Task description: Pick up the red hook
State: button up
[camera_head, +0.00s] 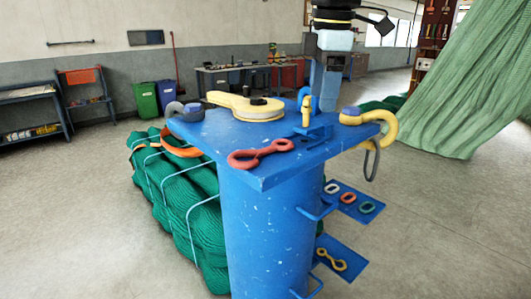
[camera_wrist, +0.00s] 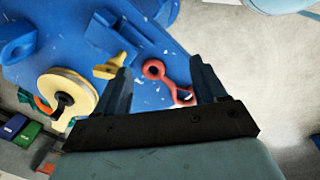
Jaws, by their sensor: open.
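The red hook (camera_head: 262,151) lies flat near the front edge of the blue pedestal top (camera_head: 268,172). It looks like two red loops joined by a short bar. In the wrist view the red hook (camera_wrist: 168,82) shows beyond and between my two fingers, its far loop fully visible and its near loop by the right finger. My gripper (camera_wrist: 159,68) is open and empty. In the head view my gripper (camera_head: 325,88) points down above the back right of the pedestal top, to the right of the hook and apart from it.
A yellow pulley block (camera_head: 240,103), a small upright yellow piece (camera_head: 306,112) and a large yellow hook (camera_head: 384,128) share the top. A grey shackle (camera_head: 183,111) sits at its left corner. Bundled green net (camera_head: 170,195) lies left of the pedestal. Side plates (camera_head: 345,187) hold small links.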

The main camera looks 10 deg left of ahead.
aim_at(272, 146)
jog(key=a+r+n+g, duration=0.1)
jog(key=a+r+n, duration=0.1)
jog(key=a+n, duration=0.6)
jog(key=shift+m, duration=0.4)
jog(key=f, duration=0.4)
jog(key=a+f, duration=0.1)
jog(key=f, duration=0.8)
jog(key=shift+w+a+f, duration=0.1)
jog(key=shift+w+a, duration=0.2)
jog(key=shift+w, duration=0.05)
jog(key=shift+c, duration=0.5)
grip_shut()
